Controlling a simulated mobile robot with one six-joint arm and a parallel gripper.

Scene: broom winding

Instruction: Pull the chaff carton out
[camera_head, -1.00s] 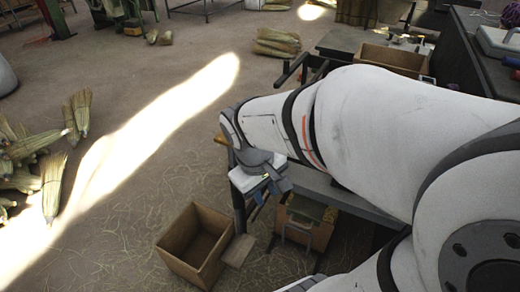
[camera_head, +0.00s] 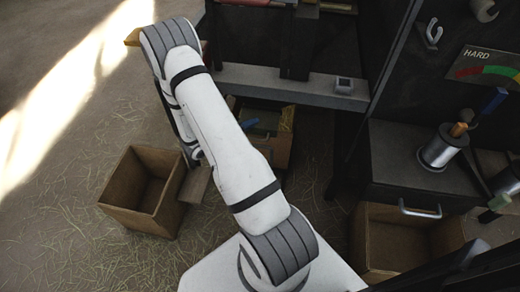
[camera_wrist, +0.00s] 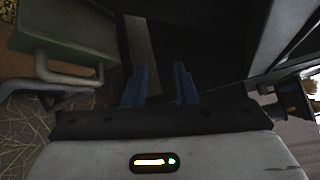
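A brown carton (camera_head: 280,148) stands under the bench, partly hidden by my arm. I cannot tell for certain that this is the chaff carton. My gripper (camera_wrist: 160,85) shows in the wrist view as two blue fingers, apart, with nothing held between them. A greyish bar runs beyond the fingers. Left of them are a green block (camera_wrist: 65,30) and a bent metal handle (camera_wrist: 60,78), apart from the fingers.
An empty open box (camera_head: 125,212) stands on the floor at left, with a small board beside it. The grey bench rail (camera_head: 290,85) crosses above the middle carton. Straw litters the floor.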

